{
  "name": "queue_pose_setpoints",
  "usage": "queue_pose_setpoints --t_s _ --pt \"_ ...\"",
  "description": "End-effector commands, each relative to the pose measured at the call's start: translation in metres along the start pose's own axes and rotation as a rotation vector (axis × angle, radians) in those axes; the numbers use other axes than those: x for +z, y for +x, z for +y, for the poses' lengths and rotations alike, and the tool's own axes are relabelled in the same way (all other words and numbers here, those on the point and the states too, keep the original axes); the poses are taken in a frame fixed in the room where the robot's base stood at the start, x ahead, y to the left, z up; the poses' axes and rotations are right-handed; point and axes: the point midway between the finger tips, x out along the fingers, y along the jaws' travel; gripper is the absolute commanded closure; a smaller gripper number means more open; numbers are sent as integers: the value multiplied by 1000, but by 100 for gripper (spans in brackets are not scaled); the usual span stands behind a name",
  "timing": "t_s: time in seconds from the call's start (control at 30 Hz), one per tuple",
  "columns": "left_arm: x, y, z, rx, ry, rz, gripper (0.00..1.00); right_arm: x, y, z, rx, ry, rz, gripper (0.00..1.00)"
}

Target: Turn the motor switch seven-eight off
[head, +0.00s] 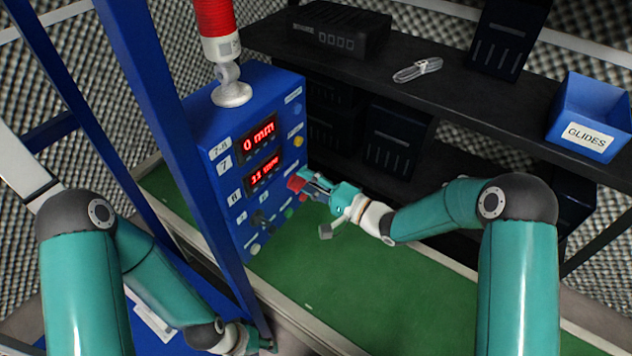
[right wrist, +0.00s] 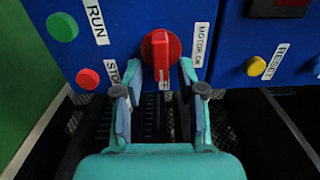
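The blue control panel (head: 217,190) carries a label reading 7-8 and two red displays. The motor switch (head: 296,183) is a red rotary knob low on the panel. In the right wrist view the knob (right wrist: 160,45) has its grip bar roughly upright in the picture, with a MOTOR label at its right and a partly hidden label below. My right gripper (right wrist: 160,72) is open, its fingertips on either side of the knob's lower end; I cannot tell if they touch it. It also shows in the head view (head: 311,181). My left gripper (head: 262,344) is low by the blue post, its fingers unclear.
A green button (right wrist: 62,27) labelled RUN and a red button (right wrist: 87,78) sit left of the knob. A yellow button (right wrist: 256,67) labelled RESET is right. A black shelf (head: 440,85) holds a blue GLIDES bin (head: 590,112). The green bench surface (head: 370,285) is mostly clear.

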Motion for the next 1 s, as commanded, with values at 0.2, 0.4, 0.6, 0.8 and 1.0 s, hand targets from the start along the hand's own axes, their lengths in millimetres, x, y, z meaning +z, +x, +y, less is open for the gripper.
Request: queue_pose_setpoints --t_s 0.2,0.4,0.6,0.8,1.0 --pt "0 0 0 0 0 0 60 0 -2 0 0 0 1 60" --pt "0 -1 0 0 0 0 60 -1 -23 0 1 1 3 60" --pt "0 0 0 0 0 0 60 -2 -63 1 2 2 5 60" --pt "0 0 0 0 0 0 60 -1 -100 1 0 1 4 60" --pt "0 0 0 0 0 0 60 0 -119 1 0 0 1 60"
